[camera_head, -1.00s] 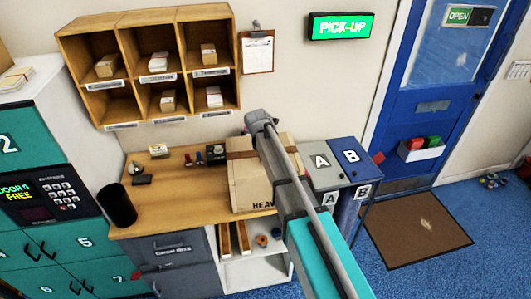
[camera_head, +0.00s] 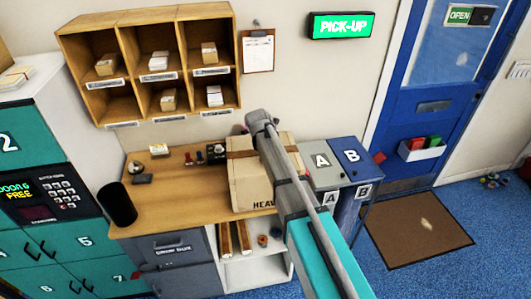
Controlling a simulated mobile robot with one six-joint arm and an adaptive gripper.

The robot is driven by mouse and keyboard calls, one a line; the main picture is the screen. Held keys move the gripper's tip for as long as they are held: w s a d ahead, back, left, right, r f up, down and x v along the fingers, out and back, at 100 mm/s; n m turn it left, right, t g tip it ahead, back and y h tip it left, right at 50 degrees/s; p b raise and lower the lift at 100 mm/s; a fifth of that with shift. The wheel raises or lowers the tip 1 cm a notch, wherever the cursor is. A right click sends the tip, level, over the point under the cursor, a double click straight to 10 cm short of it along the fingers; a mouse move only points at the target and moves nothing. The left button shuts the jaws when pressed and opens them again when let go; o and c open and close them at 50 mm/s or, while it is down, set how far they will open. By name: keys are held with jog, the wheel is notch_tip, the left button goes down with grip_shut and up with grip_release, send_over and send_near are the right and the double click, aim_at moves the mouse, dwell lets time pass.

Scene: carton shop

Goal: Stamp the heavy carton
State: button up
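The brown carton (camera_head: 247,187) stands on the wooden counter's right end, with the letters "HEAV" on its front and a darker tape band across its top. My arm passes in front of its right part and hides the rest of the lettering. Two small upright things, one with a red part (camera_head: 188,159) and one dark (camera_head: 200,157), stand left of the carton; they look like stamps. A dark box-like item (camera_head: 216,153) is beside them. My gripper does not show; the arm's visible far end is above the carton.
Bins A (camera_head: 323,178) and B (camera_head: 352,172) stand right of the carton. A black cup (camera_head: 117,204) is at the counter's left end. Pigeonholes (camera_head: 150,62) hang above. The counter's (camera_head: 185,205) front middle is clear.

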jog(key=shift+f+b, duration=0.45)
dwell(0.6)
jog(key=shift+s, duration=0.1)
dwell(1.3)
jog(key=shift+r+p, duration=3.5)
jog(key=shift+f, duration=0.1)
